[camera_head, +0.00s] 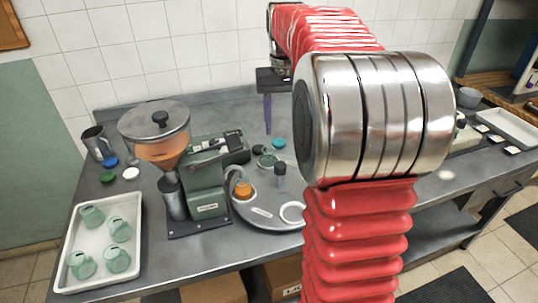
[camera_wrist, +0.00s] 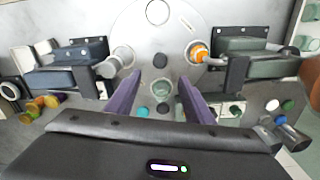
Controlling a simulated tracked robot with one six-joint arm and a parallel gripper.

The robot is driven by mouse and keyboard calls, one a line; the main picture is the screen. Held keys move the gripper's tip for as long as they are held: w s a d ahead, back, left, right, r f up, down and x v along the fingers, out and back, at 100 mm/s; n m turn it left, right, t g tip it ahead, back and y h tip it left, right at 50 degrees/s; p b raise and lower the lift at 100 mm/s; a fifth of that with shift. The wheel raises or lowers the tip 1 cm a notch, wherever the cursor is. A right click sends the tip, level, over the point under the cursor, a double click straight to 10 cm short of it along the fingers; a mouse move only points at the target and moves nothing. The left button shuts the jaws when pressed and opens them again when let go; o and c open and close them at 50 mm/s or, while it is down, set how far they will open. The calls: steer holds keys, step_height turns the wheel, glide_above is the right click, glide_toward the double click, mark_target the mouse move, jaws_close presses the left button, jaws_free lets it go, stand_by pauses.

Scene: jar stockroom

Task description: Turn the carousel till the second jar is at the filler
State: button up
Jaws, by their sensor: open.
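The carousel (camera_head: 262,210) is a round grey disc on the bench; it also shows in the wrist view (camera_wrist: 180,25). An orange-filled jar (camera_head: 243,190) sits on its rim beside the green filler machine (camera_head: 205,185); the jar also shows in the wrist view (camera_wrist: 198,52). An empty greenish jar (camera_head: 267,159) stands at the back rim. A dark-topped peg (camera_head: 280,170) stands on the disc. A pale jar (camera_wrist: 122,56) is at the opposite rim, hidden by my arm in the head view. My gripper (camera_wrist: 158,78) is open, its purple fingers to either side of the empty jar; contact cannot be told.
A white tray (camera_head: 68,282) with several green jars lies at the left. Loose lids and a metal jug (camera_head: 97,143) are behind it. A teal lid (camera_head: 278,143) lies behind the carousel. A second machine (camera_wrist: 65,75) stands at the left in the wrist view.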

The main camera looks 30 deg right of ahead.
mark_target(280, 164)
steer(key=shift+w+d, duration=0.15)
step_height(280, 164, down, 14)
steer(key=shift+r, duration=0.1)
stand_by(0.9)
steer(key=shift+c, duration=0.3)
jaws_close()
